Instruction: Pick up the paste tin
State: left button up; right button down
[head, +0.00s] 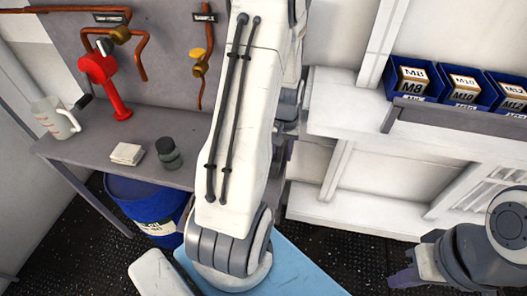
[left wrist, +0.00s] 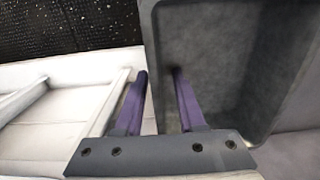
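No object clearly recognizable as the paste tin shows. A small dark grey-green lidded jar (head: 168,153) stands upright on the grey bench, and I cannot tell if it is the tin. My left gripper (left wrist: 158,76) shows in the left wrist view with its two purple fingers apart and nothing seen held between them. It is over the wall of a dark grey open bin (left wrist: 225,60), whose visible inside looks empty. The left gripper is hidden in the head view. My right gripper (head: 404,278) is at the lower right, partly cut off, with its opening unclear.
The grey bench (head: 95,135) also holds a measuring jug (head: 55,118), a red pump-like fitting (head: 108,85) and a pale stack (head: 126,154). A blue drum (head: 147,205) stands below. Blue bins (head: 418,92) with boxes line the right shelf. My left arm blocks the middle.

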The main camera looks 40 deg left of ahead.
pick_arm(q)
grip_shut()
dwell(1.4)
